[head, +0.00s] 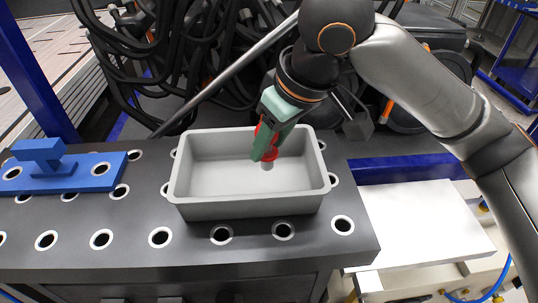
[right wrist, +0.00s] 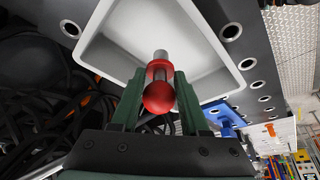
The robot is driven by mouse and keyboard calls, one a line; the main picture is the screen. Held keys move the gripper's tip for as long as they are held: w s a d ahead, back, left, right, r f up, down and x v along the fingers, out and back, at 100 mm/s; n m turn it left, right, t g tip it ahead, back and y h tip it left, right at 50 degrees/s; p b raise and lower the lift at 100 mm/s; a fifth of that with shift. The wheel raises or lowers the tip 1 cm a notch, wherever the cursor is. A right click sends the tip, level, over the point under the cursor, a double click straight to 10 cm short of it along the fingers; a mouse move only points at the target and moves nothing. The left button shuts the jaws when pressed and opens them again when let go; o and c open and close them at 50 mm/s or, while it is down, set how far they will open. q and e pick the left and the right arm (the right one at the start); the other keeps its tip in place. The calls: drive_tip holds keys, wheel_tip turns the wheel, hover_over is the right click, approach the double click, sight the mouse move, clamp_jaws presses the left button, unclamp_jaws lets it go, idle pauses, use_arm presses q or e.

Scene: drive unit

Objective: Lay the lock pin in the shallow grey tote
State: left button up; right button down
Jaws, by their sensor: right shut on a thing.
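The shallow grey tote (head: 215,211) sits on the dark perforated table in the head view; its rim and inside also show in the right wrist view (right wrist: 103,60). My right gripper (head: 265,150) is over the inside of the tote, with green fingers pointing down. It is shut on the lock pin (right wrist: 159,95), which has a red ball end, a red collar and a grey metal shank. In the head view the pin's grey tip (head: 267,166) points down into the tote; I cannot tell whether it touches the floor. My left gripper is not in view.
A blue fixture (head: 62,175) with a raised T-shaped block stands on the table to the left. The table (head: 130,236) has several ringed holes. Black cables (head: 190,50) hang behind the tote. A pale metal plate (head: 425,225) lies lower at the right.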

sight(274, 150)
drive_tip(key=f, duration=0.1)
drive_tip(key=w+f, duration=0.1)
drive_tip(key=f, duration=0.2)
drive_tip(key=shift+w, duration=0.25)
drive_tip(key=shift+f, duration=0.35)
drive_tip(key=shift+c, duration=2)
unclamp_jaws()
drive_tip(key=shift+f, duration=0.15)
drive_tip(key=v, duration=1.2)
drive_tip(key=shift+p, duration=0.45)
drive_tip(key=shift+a, duration=0.1)
